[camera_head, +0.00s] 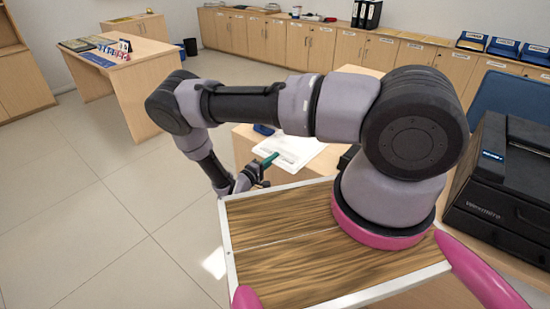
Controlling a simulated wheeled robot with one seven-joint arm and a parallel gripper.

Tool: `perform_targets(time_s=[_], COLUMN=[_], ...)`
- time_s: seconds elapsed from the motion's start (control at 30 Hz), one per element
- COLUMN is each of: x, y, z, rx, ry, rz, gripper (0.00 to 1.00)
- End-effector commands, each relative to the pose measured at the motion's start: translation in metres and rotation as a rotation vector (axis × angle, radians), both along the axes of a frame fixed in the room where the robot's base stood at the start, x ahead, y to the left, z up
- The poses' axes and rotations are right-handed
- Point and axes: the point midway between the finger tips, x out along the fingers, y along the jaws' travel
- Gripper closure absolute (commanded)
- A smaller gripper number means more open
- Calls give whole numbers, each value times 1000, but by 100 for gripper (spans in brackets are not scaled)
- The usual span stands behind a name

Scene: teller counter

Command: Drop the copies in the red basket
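White sheets (300,148), which may be the copies, lie on a light wooden desk beyond my arm. A teal object (269,160) lies at their near left edge, close to my gripper. My gripper (262,180) is small and dark, low beside the near left edge of that desk. Its fingers are too small and dark to tell whether they are open or hold anything. My arm hides part of the desk. I see no red basket in this view.
A black printer (505,190) stands at the right. A small blue item (263,130) sits behind the sheets. Another wooden desk (140,70) stands at the left. Cabinets (345,47) line the back, with blue trays (503,47) and black binders (366,14). Tiled floor (90,190) at left is clear.

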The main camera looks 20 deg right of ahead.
Motion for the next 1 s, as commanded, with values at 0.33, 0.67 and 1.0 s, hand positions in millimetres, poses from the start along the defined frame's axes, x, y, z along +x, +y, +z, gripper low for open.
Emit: perform_targets(time_s=[0.33, 0.67, 1.0], x=[0, 0, -8], y=[0, 0, 13], z=[0, 26, 31], rx=[0, 0, 1], ry=[0, 0, 0], rz=[0, 1, 2], gripper=[100, 100, 100])
